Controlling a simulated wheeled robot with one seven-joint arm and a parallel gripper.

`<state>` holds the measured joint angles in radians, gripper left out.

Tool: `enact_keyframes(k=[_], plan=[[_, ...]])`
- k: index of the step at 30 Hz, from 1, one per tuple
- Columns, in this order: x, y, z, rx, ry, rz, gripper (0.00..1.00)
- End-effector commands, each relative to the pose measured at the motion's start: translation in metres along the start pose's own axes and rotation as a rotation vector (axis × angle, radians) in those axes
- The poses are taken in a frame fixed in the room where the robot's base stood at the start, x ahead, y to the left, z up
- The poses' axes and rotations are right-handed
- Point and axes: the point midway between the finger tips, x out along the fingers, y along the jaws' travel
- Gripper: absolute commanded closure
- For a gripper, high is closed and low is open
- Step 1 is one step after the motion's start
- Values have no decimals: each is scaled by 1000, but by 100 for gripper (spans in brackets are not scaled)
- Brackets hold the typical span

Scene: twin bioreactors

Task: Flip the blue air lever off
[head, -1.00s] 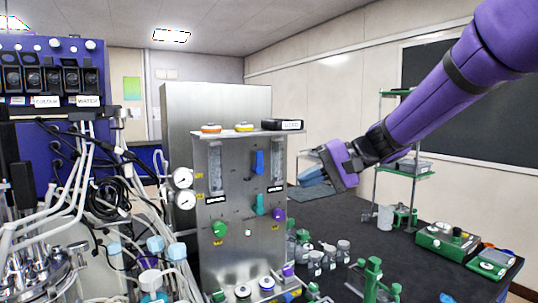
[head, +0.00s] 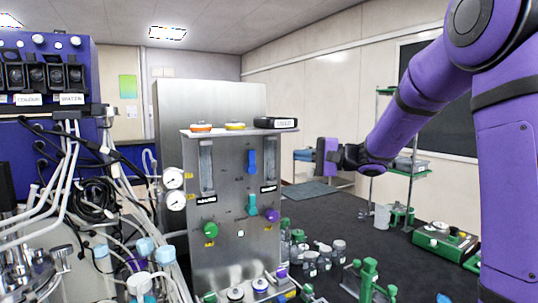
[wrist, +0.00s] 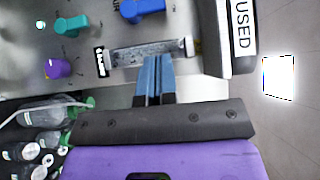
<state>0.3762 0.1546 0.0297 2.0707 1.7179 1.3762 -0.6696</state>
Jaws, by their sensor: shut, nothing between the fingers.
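The blue lever (head: 252,162) is on the front of the steel panel (head: 225,250), right of centre, and points up and down. It also shows at the top of the wrist view (wrist: 146,6), partly cut off by the frame. A teal lever (head: 252,205) sits below it; it shows left of the blue one in the wrist view (wrist: 72,25). My gripper (head: 298,155) is right of the panel at about the blue lever's height. Its blue fingers (wrist: 153,62) are shut and empty, pointing toward the panel, in front of the right flow tube, apart from the lever.
The right flow tube (head: 269,163) is beside the blue lever. Below are a purple knob (head: 272,215) and a green knob (head: 210,229). A black labelled box (head: 275,123) lies on the panel's top. Several bottles (head: 322,257) stand on the dark bench at the right. Gauges and tubing are at the left.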

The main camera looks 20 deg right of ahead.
Motion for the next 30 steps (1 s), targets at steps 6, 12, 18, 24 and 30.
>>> enact_keyframes(k=[6,12,18,24,30], plan=[[20,0,1,0,-3,1,100],[54,0,1,1,-3,0,100],[83,0,1,1,-3,0,100],[98,0,1,0,-3,1,100],[100,0,0,0,-1,1,100]])
